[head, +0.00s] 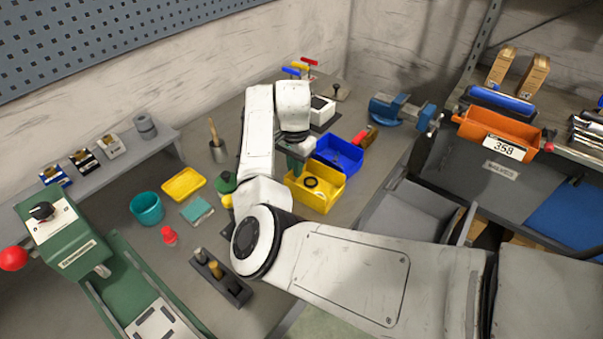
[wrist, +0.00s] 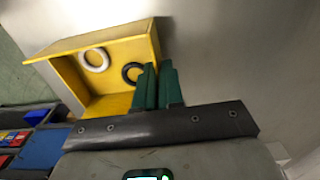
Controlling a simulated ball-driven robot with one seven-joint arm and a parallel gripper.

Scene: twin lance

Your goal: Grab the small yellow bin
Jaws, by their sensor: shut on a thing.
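The small yellow bin (head: 322,199) is on the right side of the workbench in the head view, just in front of a blue bin. It holds a white ring and a dark ring, which show clearly in the wrist view, where the bin (wrist: 115,48) is at upper left. My gripper (wrist: 158,82) has its green fingers on either side of the bin's right wall and is shut on it. In the head view my gripper (head: 297,158) reaches down at the bin's far left edge, partly hidden by my arm. I cannot tell whether the bin touches the bench.
The blue bin (head: 341,152) stands close behind the yellow one. A blue vise (head: 395,110) is at the bench's right. A yellow tray (head: 183,184), a teal cup (head: 147,208) and a dark block with handles (head: 221,277) lie left of my arm. An orange bin (head: 495,133) is at right.

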